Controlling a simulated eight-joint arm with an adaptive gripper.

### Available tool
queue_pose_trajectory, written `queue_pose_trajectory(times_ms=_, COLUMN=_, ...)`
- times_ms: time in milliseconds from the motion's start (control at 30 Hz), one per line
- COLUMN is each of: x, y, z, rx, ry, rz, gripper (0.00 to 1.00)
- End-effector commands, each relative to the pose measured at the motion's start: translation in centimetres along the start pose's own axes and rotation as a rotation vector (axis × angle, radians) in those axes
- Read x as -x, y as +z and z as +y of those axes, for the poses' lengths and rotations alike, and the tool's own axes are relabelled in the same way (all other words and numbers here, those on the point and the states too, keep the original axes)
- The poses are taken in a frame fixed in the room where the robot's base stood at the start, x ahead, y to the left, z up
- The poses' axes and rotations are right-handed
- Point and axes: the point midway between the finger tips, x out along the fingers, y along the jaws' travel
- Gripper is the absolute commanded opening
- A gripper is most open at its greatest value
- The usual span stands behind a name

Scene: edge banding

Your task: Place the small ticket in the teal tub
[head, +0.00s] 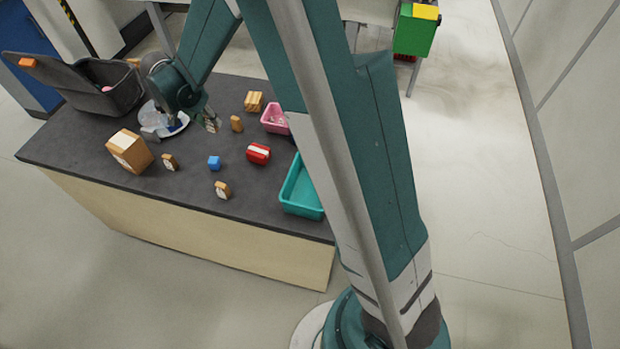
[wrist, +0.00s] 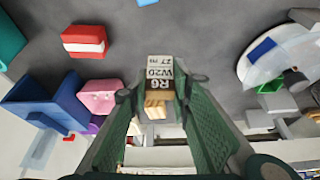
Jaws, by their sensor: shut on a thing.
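My gripper (head: 210,125) is low over the dark table in the head view, beside the white plate. In the wrist view its green fingers (wrist: 161,88) are around the small ticket (wrist: 160,72), a pale piece with printed letters and a darker brown band. The gripper is shut on it, though the exact contact is hard to see. The teal tub (head: 302,192) stands at the table's right front edge, partly hidden by my arm, well to the right of the gripper. Its corner shows at the far left of the wrist view (wrist: 9,42). The visible part looks empty.
A larger wooden box (head: 130,151) is at left. The white plate (head: 154,117) and a dark bin (head: 112,88) are at the back.

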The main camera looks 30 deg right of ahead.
Motion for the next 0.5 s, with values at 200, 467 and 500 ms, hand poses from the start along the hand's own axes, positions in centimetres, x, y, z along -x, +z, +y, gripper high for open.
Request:
queue_pose_trajectory(times_ms=200, x=0.4, y=-0.3, z=5.8, rx=-0.094, ry=0.038, rz=-0.004, gripper=0.14)
queue_pose_trajectory(times_ms=467, x=1.0, y=-0.1, z=12.7, rx=-0.207, ry=0.083, rz=-0.006, gripper=0.14)
queue_pose_trajectory(times_ms=500, x=1.0, y=0.0, z=13.8, rx=-0.223, ry=0.090, rz=-0.006, gripper=0.14)
